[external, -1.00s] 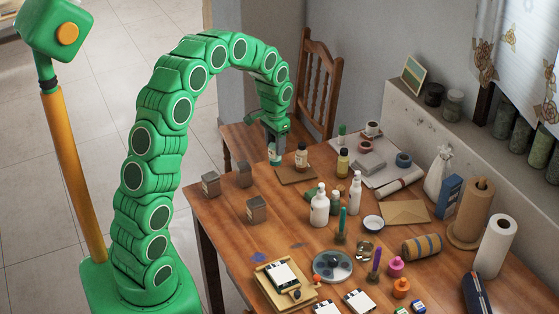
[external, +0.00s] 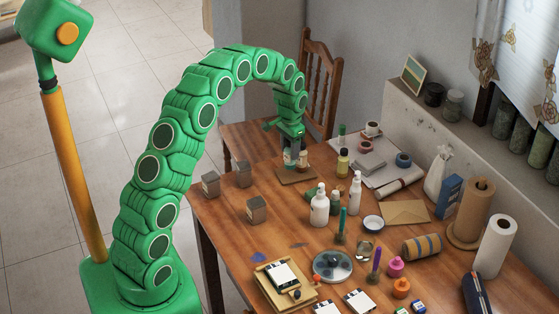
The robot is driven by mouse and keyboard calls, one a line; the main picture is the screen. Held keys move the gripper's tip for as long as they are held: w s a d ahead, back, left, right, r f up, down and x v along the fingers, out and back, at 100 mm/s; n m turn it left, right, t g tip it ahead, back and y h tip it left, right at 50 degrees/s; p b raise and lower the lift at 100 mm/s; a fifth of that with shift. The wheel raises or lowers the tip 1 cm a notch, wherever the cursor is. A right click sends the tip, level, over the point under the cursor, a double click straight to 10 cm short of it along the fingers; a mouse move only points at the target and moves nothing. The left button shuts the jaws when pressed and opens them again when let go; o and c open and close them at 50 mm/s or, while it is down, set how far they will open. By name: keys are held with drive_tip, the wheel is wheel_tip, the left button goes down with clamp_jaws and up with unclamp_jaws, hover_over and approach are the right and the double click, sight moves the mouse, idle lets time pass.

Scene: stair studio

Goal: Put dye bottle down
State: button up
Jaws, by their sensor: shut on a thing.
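My gripper (external: 291,147) points down at the back left of the wooden table and is shut on a small dye bottle with a pale label (external: 288,159). The bottle is upright over a brown board (external: 296,176), close to its back edge. I cannot tell whether its base touches the board. A second small bottle with a pale label (external: 303,160) stands right beside it on the board, its top partly hidden by my gripper. I cannot tell whether the two bottles touch.
Several grey cubes (external: 243,174) stand to the left. A yellow bottle (external: 343,163) and white bottles (external: 319,208) stand to the right. A chair (external: 322,80) is behind. The front of the board is bare.

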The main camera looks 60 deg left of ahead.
drive_tip(key=shift+w+a+f, duration=0.15)
drive_tip(key=shift+w+f, duration=0.2)
drive_tip(key=shift+f, duration=1.55)
drive_tip(key=shift+f, duration=0.1)
drive_tip(key=o, duration=1.2)
wheel_tip(320, 180, up, 12)
drive_tip(key=shift+r, duration=0.1)
